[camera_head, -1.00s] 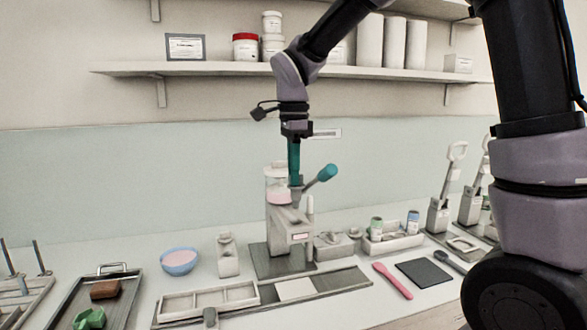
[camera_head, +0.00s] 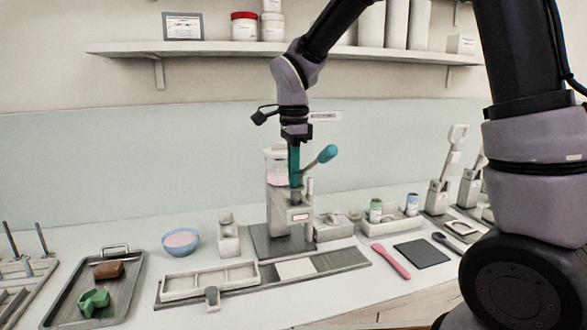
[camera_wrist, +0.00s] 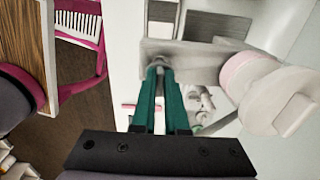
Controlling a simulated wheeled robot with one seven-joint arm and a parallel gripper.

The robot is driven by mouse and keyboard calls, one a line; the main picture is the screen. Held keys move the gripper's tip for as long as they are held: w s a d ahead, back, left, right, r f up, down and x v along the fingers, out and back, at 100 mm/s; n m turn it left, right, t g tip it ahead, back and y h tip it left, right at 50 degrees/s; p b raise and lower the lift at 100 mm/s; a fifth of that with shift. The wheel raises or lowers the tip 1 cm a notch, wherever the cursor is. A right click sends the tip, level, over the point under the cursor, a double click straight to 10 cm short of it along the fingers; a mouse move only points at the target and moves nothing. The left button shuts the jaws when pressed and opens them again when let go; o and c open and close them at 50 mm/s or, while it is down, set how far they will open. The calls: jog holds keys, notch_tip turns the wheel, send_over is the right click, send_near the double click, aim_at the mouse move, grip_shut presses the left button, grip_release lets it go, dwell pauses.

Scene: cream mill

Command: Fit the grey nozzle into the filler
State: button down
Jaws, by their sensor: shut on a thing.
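The filler (camera_head: 284,208) is a pale grey machine with a clear, pink-banded jar on top and a teal-knobbed lever (camera_head: 327,154) leaning right. My gripper (camera_head: 295,188) points straight down at the filler, just right of the jar. Its teal fingers are shut on a small grey piece, taken to be the grey nozzle (camera_wrist: 158,64), which is mostly hidden between the fingertips. In the wrist view the fingertips lie over the edge of the filler's pale top (camera_wrist: 195,62), with the jar (camera_wrist: 255,85) close on the right. I cannot tell whether the nozzle touches the filler.
A blue bowl of pink cream (camera_head: 180,242) and a white bottle (camera_head: 228,236) stand left of the filler. A long tray (camera_head: 210,283) lies in front. A pink spatula (camera_head: 391,262) and dark mat (camera_head: 421,253) lie right. The lever and jar stand close to my gripper.

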jog(key=shift+f, duration=1.75)
jog(key=c, duration=0.9)
grip_release()
jog(key=shift+o, duration=0.2)
jog(key=shift+r, duration=3)
jog(key=shift+s, duration=0.1)
